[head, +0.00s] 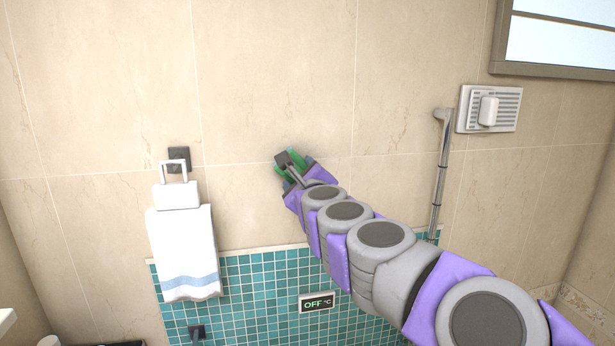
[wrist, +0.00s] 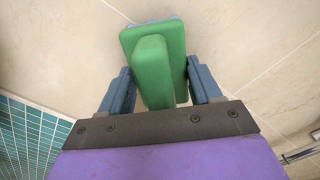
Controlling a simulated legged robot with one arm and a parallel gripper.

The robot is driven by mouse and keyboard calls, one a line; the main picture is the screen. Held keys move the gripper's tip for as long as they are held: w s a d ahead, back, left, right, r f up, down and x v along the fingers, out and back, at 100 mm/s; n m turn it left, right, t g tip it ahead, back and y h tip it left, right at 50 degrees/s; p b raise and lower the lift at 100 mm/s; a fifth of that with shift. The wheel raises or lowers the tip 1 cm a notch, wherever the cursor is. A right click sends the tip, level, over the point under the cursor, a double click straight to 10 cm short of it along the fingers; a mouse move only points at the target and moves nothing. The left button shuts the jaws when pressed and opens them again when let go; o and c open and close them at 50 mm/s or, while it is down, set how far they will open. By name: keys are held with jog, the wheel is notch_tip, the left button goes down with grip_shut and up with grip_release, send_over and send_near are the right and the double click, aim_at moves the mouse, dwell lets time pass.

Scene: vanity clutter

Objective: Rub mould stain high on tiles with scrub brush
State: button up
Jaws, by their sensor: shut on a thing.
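The green scrub brush (wrist: 152,55) is between the two blue fingers of my gripper (wrist: 161,84) in the wrist view. My gripper is shut on it. In the head view the brush (head: 299,157) shows only in part, at the end of my outstretched arm against the large beige tiles (head: 270,80). My gripper (head: 292,174) covers much of it there. I cannot tell whether the bristles touch the tiles. I make out no clear mould stain; the brush and gripper hide the wall behind them.
A white towel (head: 183,250) hangs on the wall at left, below a white holder (head: 177,194). At right are a metal rail (head: 438,185), a white vent-like panel (head: 506,108) and a window (head: 560,40).

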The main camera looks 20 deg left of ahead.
jog(key=shift+d, duration=0.2)
jog(key=shift+s+d, duration=0.1)
jog(key=b+v, duration=0.1)
jog(key=v, duration=0.4)
jog(key=shift+s+d, duration=0.1)
jog(key=shift+s, duration=0.2)
jog(key=v, duration=0.3)
dwell(0.5)
dwell(0.3)
